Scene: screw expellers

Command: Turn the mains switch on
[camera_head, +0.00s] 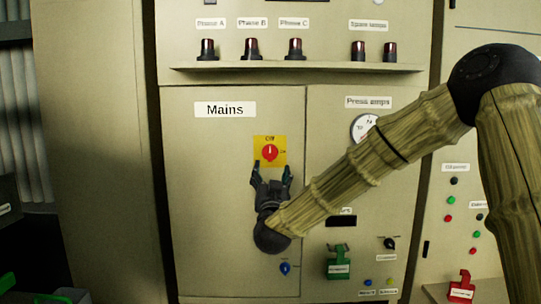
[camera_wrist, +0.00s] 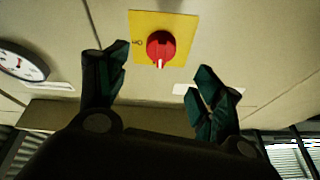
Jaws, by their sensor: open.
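The mains switch (camera_head: 270,152) is a red rotary knob on a yellow plate (camera_head: 259,141), on the cabinet panel below the "Mains" label (camera_head: 225,109). A small mark on the plate reads like "Off" above the knob and another sits to its right. The knob's white pointer line looks vertical, toward the upper mark. In the wrist view the red knob (camera_wrist: 161,49) lies ahead, between and beyond the fingertips. My gripper (camera_head: 271,170) is open and empty, just below the knob in the head view. Its two fingers also show spread in the wrist view (camera_wrist: 160,75). They appear apart from the knob.
A round gauge (camera_head: 362,127) sits right of the switch, partly behind my arm. A blue knob (camera_head: 285,268) is below my gripper, and a green-handled device (camera_head: 339,262) is lower right. A ledge (camera_head: 300,68) with several lamps projects above the panel.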

